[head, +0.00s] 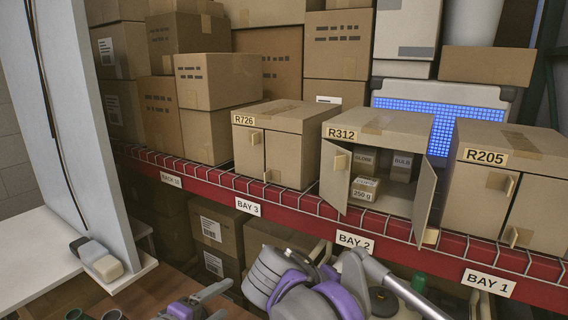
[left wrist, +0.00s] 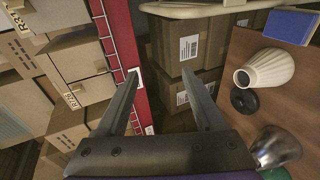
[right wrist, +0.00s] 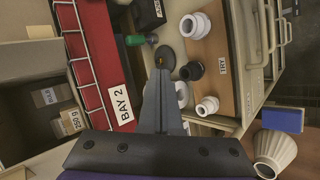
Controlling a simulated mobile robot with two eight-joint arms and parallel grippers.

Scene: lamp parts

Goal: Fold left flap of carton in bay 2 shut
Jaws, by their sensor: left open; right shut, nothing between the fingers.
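The carton R312 (head: 378,128) stands on the shelf in bay 2 with its front open. Its left flap (head: 335,178) sticks out toward me, with a tan tab on it. Its right flap (head: 424,205) also stands open. Inside are small boxes marked GLOBE (head: 364,160), BULB (head: 402,166) and 250 g (head: 364,189). My left gripper (head: 222,298) is low in front of the shelf, open and empty, away from the carton; its spread fingers show in the left wrist view (left wrist: 160,75). My right gripper (right wrist: 160,66) is shut and empty, right of the BAY 2 label in its view.
Closed cartons R726 (head: 277,137) and R205 (head: 505,180) flank the open one. The red shelf edge (head: 300,200) with wire mesh runs below them. A white panel (head: 75,110) stands at the left. White lamp parts (right wrist: 196,25) lie on a brown surface.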

